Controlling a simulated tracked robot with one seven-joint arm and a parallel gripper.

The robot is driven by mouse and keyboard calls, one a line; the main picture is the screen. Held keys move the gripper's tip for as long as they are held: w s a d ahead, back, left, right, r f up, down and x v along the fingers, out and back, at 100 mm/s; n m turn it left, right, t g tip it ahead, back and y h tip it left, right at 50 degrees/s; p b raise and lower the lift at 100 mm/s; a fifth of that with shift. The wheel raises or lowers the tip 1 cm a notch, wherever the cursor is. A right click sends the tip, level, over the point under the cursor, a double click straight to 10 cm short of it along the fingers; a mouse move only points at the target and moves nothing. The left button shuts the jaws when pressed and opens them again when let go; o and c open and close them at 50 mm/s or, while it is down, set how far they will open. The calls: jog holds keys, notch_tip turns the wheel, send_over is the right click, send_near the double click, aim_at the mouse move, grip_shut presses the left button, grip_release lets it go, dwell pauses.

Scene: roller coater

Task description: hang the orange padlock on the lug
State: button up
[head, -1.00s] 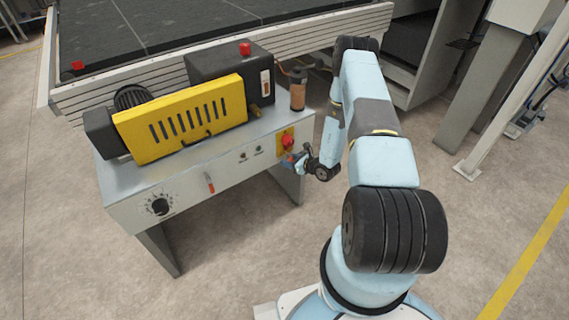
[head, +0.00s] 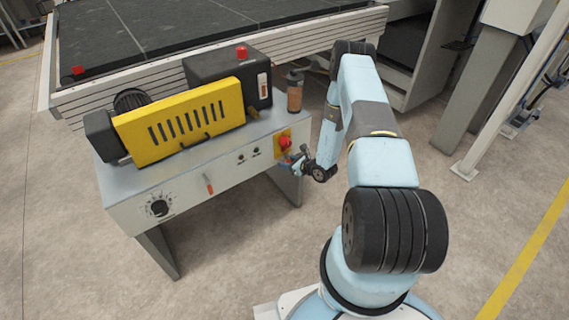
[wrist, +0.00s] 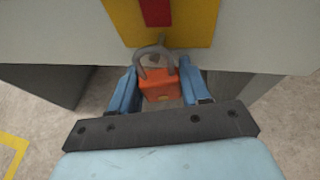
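The orange padlock (wrist: 160,85) sits between the two blue fingers of my gripper (wrist: 158,82) in the wrist view, with both fingers close against its sides. Its grey shackle (wrist: 142,60) points toward the machine panel. The shackle's top meets the lower edge of the yellow plate (wrist: 190,25), where a small grey part, seemingly the lug (wrist: 162,40), shows. I cannot tell whether the shackle is around the lug or only in front of it. In the head view my gripper (head: 292,160) is small, just below the red switch (head: 285,141), and the padlock is barely visible.
The switch is on the front right of a grey machine table (head: 225,165) carrying a yellow slotted guard (head: 180,118) and a dark box (head: 225,75). Open floor lies in front.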

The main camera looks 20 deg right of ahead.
jog(key=shift+o, duration=1.1)
jog(key=shift+w+a+f, duration=0.1)
jog(key=shift+w+a, duration=0.3)
jog(key=shift+w, duration=0.05)
jog(key=shift+s+d, duration=0.25)
jog(key=shift+o, duration=0.4)
jog(key=shift+s+d+f, duration=0.15)
jog(key=shift+s+d, duration=0.35)
jog(key=shift+d, duration=0.25)
jog(key=v, duration=1.3)
jog(key=shift+a+r, duration=0.35)
jog(key=shift+a, duration=0.05)
